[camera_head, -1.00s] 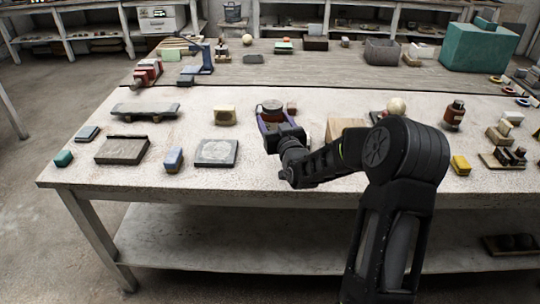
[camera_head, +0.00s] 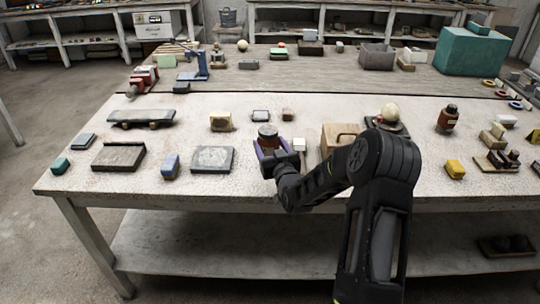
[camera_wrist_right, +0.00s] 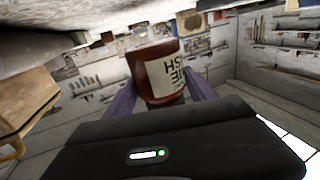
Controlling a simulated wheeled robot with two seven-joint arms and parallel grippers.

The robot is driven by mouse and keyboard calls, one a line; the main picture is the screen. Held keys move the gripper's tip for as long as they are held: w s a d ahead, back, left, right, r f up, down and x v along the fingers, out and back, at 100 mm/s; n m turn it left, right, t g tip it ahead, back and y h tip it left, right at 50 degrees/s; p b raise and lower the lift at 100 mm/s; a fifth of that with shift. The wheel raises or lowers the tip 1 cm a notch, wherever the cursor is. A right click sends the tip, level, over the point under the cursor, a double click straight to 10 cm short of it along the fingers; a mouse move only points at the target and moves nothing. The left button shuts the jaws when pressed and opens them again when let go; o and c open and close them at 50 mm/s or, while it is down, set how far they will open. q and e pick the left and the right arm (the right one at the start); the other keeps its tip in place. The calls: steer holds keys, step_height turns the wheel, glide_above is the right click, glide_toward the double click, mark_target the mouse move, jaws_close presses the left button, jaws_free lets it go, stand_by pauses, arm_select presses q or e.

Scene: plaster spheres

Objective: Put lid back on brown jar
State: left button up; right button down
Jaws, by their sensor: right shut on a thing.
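A red-brown jar (camera_head: 268,136) with a dark top is between the purple fingers of my right gripper (camera_head: 274,150), near the table's front middle. In the right wrist view the jar (camera_wrist_right: 160,82) shows its pale label with upside-down lettering. My right gripper (camera_wrist_right: 158,98) is shut on the jar, with a finger at each side. I cannot tell whether the dark top is a lid or an opening. A separate brown bottle (camera_head: 447,119) with a dark cap stands upright at the right. I cannot make out a loose lid. My left gripper is not in view.
A wooden box (camera_head: 338,137) and a pale ball (camera_head: 389,114) are to the right. A grey slab (camera_head: 212,159) lies left, with bare tabletop between.

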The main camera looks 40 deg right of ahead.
mark_target(270, 154)
steer(key=shift+r, duration=0.15)
step_height(270, 154, down, 4)
steer(key=shift+f+p, duration=0.1)
steer(key=shift+p, duration=0.25)
steer(key=shift+f, duration=0.2)
steer(key=shift+c, duration=1.5)
jaws_free()
steer(key=shift+r, duration=0.1)
